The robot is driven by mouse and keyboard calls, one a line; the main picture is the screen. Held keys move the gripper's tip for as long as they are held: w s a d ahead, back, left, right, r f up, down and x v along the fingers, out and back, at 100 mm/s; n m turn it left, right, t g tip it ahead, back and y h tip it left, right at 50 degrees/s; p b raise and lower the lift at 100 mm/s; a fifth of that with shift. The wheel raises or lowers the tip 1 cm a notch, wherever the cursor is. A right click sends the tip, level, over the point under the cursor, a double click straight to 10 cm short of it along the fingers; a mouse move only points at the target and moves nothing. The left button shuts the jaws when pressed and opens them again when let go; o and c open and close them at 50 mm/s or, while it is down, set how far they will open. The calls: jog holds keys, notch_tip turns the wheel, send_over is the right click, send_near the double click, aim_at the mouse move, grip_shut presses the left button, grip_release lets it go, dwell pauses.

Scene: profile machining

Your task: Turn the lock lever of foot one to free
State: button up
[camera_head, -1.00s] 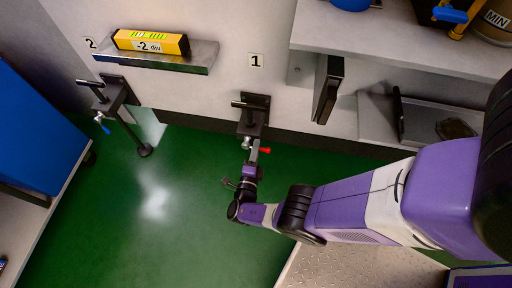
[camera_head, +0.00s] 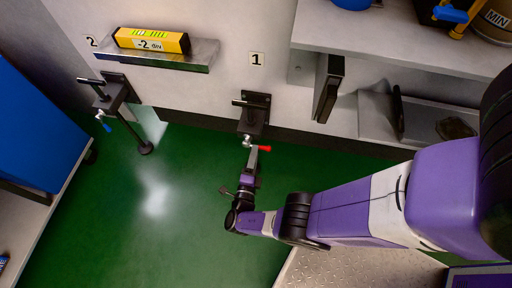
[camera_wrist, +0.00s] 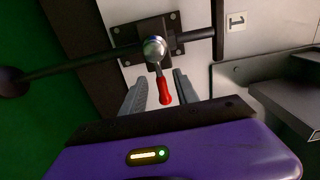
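Foot one (camera_head: 253,121) is a dark bracket with a bar handle and a silver pivot ball, on the pale wall under the label 1. Its red lock lever (camera_head: 264,148) points right in the head view. In the wrist view the red lever (camera_wrist: 165,92) hangs from the silver ball (camera_wrist: 154,47) towards my gripper (camera_wrist: 160,80). My gripper is open, one grey finger on each side of the lever, with visible gaps. In the head view my gripper (camera_head: 250,163) is just below the foot. Its fingertips are small there.
Foot two (camera_head: 113,97) with a blue lever (camera_head: 106,126) is at the left. A yellow level (camera_head: 150,40) lies on a metal ledge (camera_head: 185,58). A grey shelf unit (camera_head: 390,45) stands right of foot one. Green floor (camera_head: 175,220) lies open at lower left.

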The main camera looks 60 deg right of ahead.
jog(key=shift+v, duration=2)
jog(key=shift+d, duration=0.1)
